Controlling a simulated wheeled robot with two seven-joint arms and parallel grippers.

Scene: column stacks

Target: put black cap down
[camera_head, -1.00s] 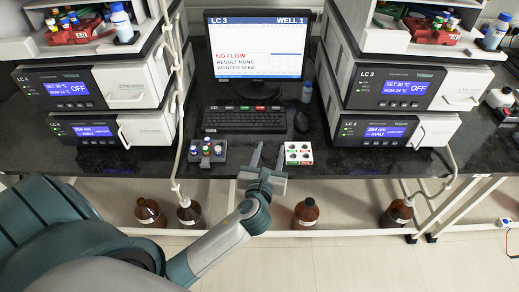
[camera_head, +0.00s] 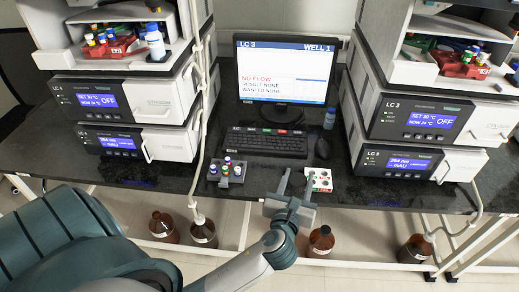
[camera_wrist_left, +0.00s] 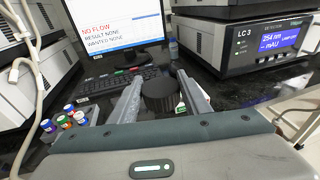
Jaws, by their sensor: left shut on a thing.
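My left gripper (camera_head: 296,182) reaches over the front edge of the bench, at the left side of the white block in the head view. In the left wrist view, a round black cap (camera_wrist_left: 158,96) with a ridged side is between the two fingers of the left gripper (camera_wrist_left: 160,95), which is shut on it. The cap cannot be made out in the head view. Whether it touches anything below is hidden. My right gripper is in neither view.
A white block (camera_head: 320,186) with coloured spots is right of the fingers. A grey rack (camera_head: 213,177) with several capped vials is to the left. Keyboard (camera_head: 262,142), mouse (camera_head: 322,149) and monitor (camera_head: 285,68) are behind. Instrument stacks flank both sides. Brown bottles (camera_head: 321,241) stand below.

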